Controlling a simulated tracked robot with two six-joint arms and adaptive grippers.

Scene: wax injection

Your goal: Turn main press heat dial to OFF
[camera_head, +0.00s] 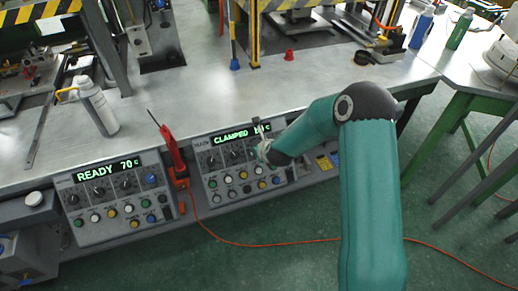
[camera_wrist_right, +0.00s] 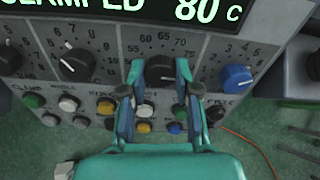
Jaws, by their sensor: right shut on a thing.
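The right-hand control panel (camera_head: 212,178) is on the bench front; its green display (camera_head: 232,135) reads CLAMPED and 80 C. In the right wrist view, the black heat dial (camera_wrist_right: 165,82) sits below that display, with a scale showing 60, 65, 70 and 75. My right gripper (camera_wrist_right: 160,74) has one teal finger on each side of the dial and is shut on it. The fingers partly cover the dial, and its pointer is hard to read. In the head view the right gripper (camera_head: 263,153) is at the panel and hides the dial. My left gripper is out of view.
A blue dial (camera_wrist_right: 236,78) is right of the fingers and another black dial (camera_wrist_right: 76,64) is left. Several coloured buttons (camera_wrist_right: 106,106) lie below. A second panel (camera_head: 88,226) reads READY 70 C. A red-handled tool (camera_head: 172,150) stands between the panels.

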